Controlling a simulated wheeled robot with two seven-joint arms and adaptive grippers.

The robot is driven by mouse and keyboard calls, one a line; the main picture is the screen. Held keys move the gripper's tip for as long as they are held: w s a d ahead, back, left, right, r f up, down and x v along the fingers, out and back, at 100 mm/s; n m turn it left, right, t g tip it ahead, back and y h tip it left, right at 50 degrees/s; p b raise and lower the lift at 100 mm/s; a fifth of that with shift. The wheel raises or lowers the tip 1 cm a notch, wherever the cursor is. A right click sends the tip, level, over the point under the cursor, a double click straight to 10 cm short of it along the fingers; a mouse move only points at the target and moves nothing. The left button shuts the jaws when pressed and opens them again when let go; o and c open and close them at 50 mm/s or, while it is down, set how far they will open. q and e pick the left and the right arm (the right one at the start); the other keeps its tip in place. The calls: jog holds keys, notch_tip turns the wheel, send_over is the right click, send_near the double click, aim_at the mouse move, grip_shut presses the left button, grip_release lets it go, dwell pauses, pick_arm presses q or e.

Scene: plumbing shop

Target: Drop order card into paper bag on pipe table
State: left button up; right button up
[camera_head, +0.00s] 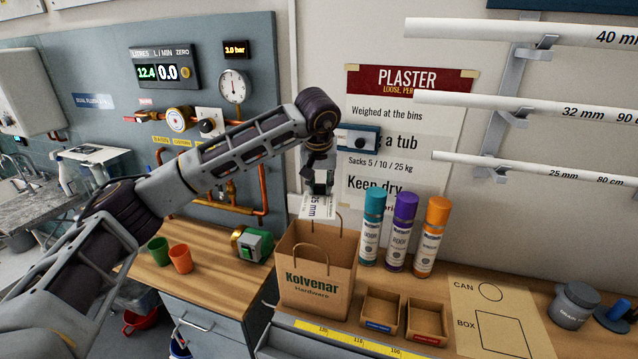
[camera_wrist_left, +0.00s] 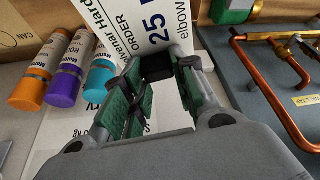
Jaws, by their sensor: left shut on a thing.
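The order card (camera_head: 316,208) is white with dark print and hangs below my left gripper (camera_head: 318,184) in the head view. In the left wrist view the card (camera_wrist_left: 150,22) shows "ORDER", "25" and "elbow" past the fingers. My left gripper (camera_wrist_left: 160,92) is shut on the card. The brown paper bag (camera_head: 317,284), marked "Kolvenar Hardware", stands upright on the wooden table (camera_head: 462,282) with its two handles up. The card is over the bag's open top, near the back rim; its lower edge is close to the bag's handle. My right gripper does not show.
Teal (camera_head: 371,228), purple (camera_head: 401,232) and orange (camera_head: 432,236) spray cans stand right of the bag. Two small open boxes (camera_head: 382,306) sit beside it. A green and brass device (camera_head: 252,244) and two cups (camera_head: 180,258) are to the left. Pipes (camera_head: 520,100) stick out upper right.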

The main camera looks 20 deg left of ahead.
aim_at(319, 194)
pick_arm(q)
jog(key=shift+m+h, duration=0.5)
jog(key=shift+m, duration=0.7)
jog(key=shift+d, duration=0.1)
jog(key=shift+f+b, duration=1.8)
jog(key=shift+f, duration=1.2)
jog(key=o, duration=0.9)
jog(key=shift+o, duration=0.2)
jog(key=shift+r, duration=0.1)
jog(key=shift+v, duration=5.95)
